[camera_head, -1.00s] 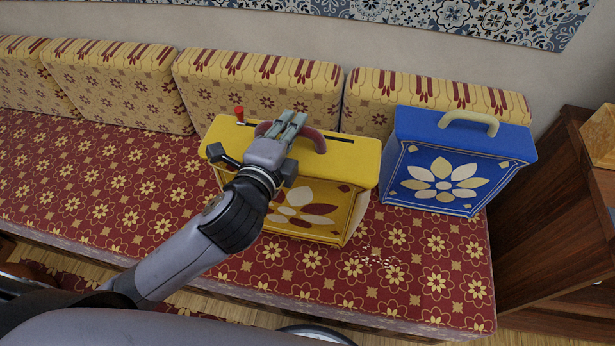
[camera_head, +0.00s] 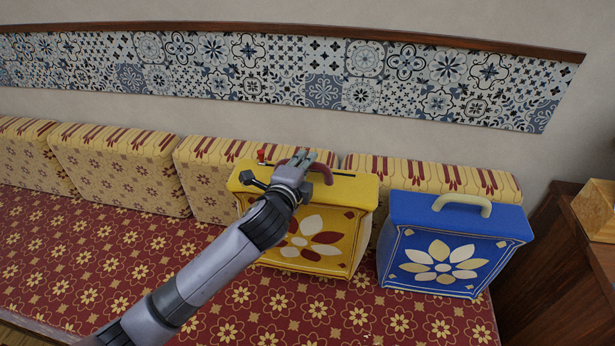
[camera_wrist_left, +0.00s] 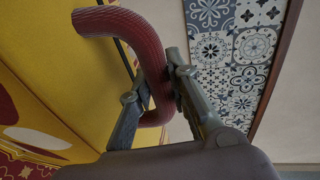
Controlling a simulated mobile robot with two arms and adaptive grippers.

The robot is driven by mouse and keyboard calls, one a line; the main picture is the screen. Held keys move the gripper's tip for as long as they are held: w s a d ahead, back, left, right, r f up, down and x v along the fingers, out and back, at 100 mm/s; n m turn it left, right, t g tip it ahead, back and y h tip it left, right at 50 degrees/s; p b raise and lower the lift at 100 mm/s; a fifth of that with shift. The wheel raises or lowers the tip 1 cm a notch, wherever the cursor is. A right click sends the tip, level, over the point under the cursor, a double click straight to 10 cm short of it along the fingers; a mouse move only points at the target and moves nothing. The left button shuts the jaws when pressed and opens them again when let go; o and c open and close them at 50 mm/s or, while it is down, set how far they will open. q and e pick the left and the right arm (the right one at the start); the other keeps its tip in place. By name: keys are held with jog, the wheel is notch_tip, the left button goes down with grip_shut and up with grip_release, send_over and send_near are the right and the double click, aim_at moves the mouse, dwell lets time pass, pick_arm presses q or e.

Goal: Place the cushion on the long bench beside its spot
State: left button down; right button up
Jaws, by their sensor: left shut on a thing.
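A yellow cushion (camera_head: 352,222) with a white and dark-red flower stands upright on the long bench (camera_head: 150,262), which has a red flowered cover. My left gripper (camera_head: 298,162) is at the top of the cushion, shut on its dark-red handle. The handle (camera_wrist_left: 152,60) passes between the two fingers in the left wrist view. The arm hides the cushion's lower left part. A blue cushion (camera_head: 483,247) with a cream handle stands just to its right on the bench. My right gripper is not in view.
Patterned back cushions (camera_head: 120,165) line the wall behind. A tiled strip (camera_head: 270,75) runs along the wall above. A wooden cabinet (camera_head: 560,260) with a wooden box (camera_head: 597,205) stands at the right end. The bench is clear to the left.

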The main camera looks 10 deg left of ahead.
aim_at(307, 179)
pick_arm(q)
jog(key=shift+w+r, duration=0.2)
jog(key=shift+w, duration=1.35)
notch_tip(307, 179, down, 7)
jog(key=shift+w+f, duration=0.1)
jog(key=shift+w, duration=0.05)
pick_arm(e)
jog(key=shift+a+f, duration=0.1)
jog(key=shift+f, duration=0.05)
pick_arm(q)
jog(key=shift+f+b, duration=0.15)
jog(key=shift+b, duration=0.15)
jog(key=c, duration=1.5)
grip_release()
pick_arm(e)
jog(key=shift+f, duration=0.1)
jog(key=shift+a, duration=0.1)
